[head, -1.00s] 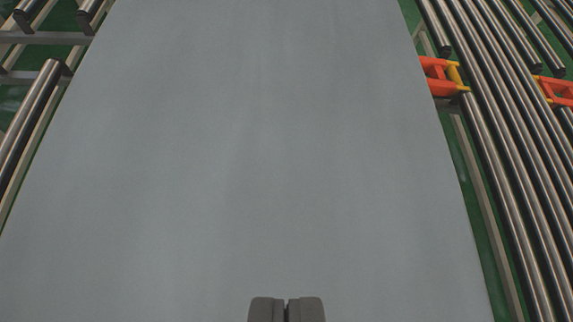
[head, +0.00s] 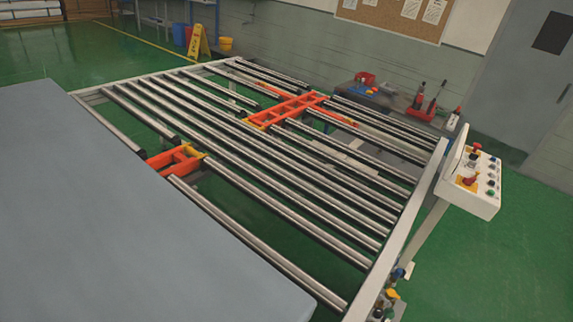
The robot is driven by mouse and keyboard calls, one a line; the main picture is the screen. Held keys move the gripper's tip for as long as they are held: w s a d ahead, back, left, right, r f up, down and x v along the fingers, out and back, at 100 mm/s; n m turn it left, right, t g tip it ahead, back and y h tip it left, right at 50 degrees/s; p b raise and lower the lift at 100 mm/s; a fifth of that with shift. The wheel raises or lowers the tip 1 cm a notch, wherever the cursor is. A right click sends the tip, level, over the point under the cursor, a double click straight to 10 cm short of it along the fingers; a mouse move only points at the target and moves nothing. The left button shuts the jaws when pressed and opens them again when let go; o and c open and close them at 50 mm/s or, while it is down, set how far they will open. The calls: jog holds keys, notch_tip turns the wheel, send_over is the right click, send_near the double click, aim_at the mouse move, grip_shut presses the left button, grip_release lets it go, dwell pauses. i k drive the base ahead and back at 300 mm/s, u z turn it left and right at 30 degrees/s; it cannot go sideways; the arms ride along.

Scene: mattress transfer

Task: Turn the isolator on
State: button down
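A white control box (head: 468,184) stands on a post at the right, beside the roller table's near right corner. Its sloped face carries a red knob on yellow (head: 469,181) low on the left and another red knob (head: 475,149) near the top. Several small dark buttons (head: 491,181) run down its right side. Which red knob is the isolator, and how it is set, is too small to tell. My gripper is not in view.
A grey mattress (head: 110,215) fills the lower left. A roller table (head: 418,222) with orange and yellow chain carriers (head: 286,109) lies in the middle. Coloured fittings (head: 390,296) sit low at the post. Green floor (head: 500,265) is clear around the box.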

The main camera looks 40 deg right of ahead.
aim_at(468, 181)
jog(key=z, duration=2.35)
jog(key=k, duration=0.95)
jog(key=z, duration=0.6)
jog(key=i, duration=1.55)
jog(key=z, duration=0.45)
